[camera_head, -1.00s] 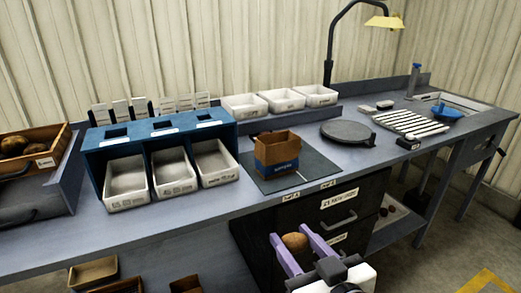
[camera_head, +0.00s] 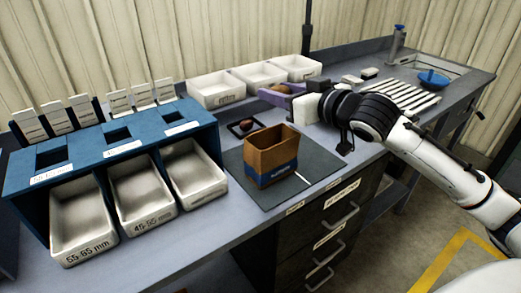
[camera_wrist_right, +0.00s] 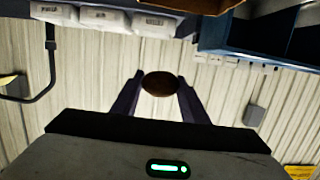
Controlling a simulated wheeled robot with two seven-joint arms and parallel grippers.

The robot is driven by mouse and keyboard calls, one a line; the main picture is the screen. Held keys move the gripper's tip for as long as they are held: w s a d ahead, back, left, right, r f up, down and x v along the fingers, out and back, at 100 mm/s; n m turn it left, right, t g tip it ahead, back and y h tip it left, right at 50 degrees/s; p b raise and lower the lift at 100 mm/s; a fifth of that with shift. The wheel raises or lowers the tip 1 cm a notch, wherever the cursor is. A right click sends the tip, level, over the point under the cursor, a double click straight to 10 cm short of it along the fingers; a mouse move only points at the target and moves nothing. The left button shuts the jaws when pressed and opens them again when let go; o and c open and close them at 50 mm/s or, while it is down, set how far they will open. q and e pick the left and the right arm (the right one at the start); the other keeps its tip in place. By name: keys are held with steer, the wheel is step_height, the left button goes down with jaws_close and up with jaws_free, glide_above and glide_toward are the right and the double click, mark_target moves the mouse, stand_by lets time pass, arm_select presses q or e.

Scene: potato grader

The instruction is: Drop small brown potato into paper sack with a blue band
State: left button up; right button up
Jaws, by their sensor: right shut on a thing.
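The paper sack (camera_head: 268,150) with a blue band stands upright and open-topped on a dark mat (camera_head: 318,167). My right gripper (camera_head: 272,94), with purple fingers, is above and behind the sack, its arm coming in from the right. In the right wrist view a brown potato (camera_wrist_right: 159,83) sits between the two fingers, which are shut on it. In the head view the potato is only partly visible at the fingers (camera_head: 282,88). The sack's inside bottom is hidden. My left gripper is not in view.
A blue sorter (camera_head: 110,160) with white bins (camera_head: 82,222) stands left of the sack. A small dark tray (camera_head: 236,134) holding a brown item lies behind the sack. White trays (camera_head: 216,92) stand at the back. My right arm covers part of the bench on the right.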

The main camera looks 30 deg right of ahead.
steer(key=shift+w+d+r, duration=0.25)
steer(key=shift+d+r, duration=0.05)
steer(key=shift+r, duration=0.05)
steer(key=shift+s+f, duration=0.1)
steer(key=shift+f, duration=0.5)
step_height(320, 180, down, 5)
steer(key=b, duration=0.2)
steer(key=shift+r+b, duration=0.2)
steer(key=shift+b, duration=0.15)
steer(key=o, duration=1.1)
